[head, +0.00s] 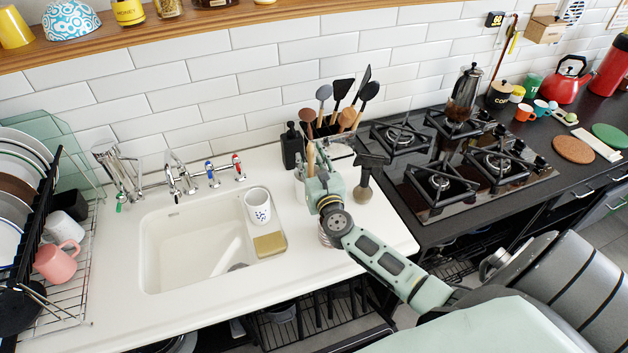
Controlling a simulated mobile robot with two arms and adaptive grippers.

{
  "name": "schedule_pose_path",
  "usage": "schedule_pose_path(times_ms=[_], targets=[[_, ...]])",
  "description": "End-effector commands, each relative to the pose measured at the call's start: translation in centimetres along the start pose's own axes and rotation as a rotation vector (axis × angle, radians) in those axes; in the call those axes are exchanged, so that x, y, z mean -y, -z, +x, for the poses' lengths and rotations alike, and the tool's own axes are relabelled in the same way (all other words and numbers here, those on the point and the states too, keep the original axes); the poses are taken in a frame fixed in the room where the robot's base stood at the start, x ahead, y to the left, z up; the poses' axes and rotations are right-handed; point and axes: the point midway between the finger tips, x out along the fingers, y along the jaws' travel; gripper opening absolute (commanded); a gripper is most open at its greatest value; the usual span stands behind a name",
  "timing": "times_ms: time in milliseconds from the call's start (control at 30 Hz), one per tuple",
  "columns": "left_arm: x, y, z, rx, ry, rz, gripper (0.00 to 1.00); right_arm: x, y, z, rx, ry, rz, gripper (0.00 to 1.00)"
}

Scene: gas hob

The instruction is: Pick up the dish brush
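My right gripper (371,157) is the dark part past the mint-green wrist, over the counter to the right of the sink. A grey-brown thing with a narrow neck and round lower end (363,190) stands directly below it; it looks like the dish brush, but I cannot be sure. Its upper part is hidden by or merges with the dark gripper, so I cannot tell whether the fingers touch it or are closed. My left gripper is not in view.
Utensils (341,98) stand upright behind my wrist, with a black soap dispenser (291,146) to their left. The sink (190,240) has a patterned cup (257,205) at its right edge. The gas hob (480,200) is to the right, a dish rack (70,290) far left.

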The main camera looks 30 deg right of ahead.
Motion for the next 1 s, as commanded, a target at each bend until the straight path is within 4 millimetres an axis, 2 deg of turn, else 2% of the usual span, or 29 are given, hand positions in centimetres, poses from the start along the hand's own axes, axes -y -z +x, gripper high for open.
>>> schedule_pose_path(times_ms=[133,533,1000], targets=[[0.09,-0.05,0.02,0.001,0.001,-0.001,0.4,-0.02,0.04,-0.05,0.0,-0.001,-0.001,0.35],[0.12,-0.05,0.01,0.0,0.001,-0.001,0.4,-0.03,0.03,-0.08,0.0,-0.001,-0.001,0.0],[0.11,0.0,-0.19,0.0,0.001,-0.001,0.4,-0.05,-0.37,-0.07,0.001,-0.001,-0.001,0.0]])
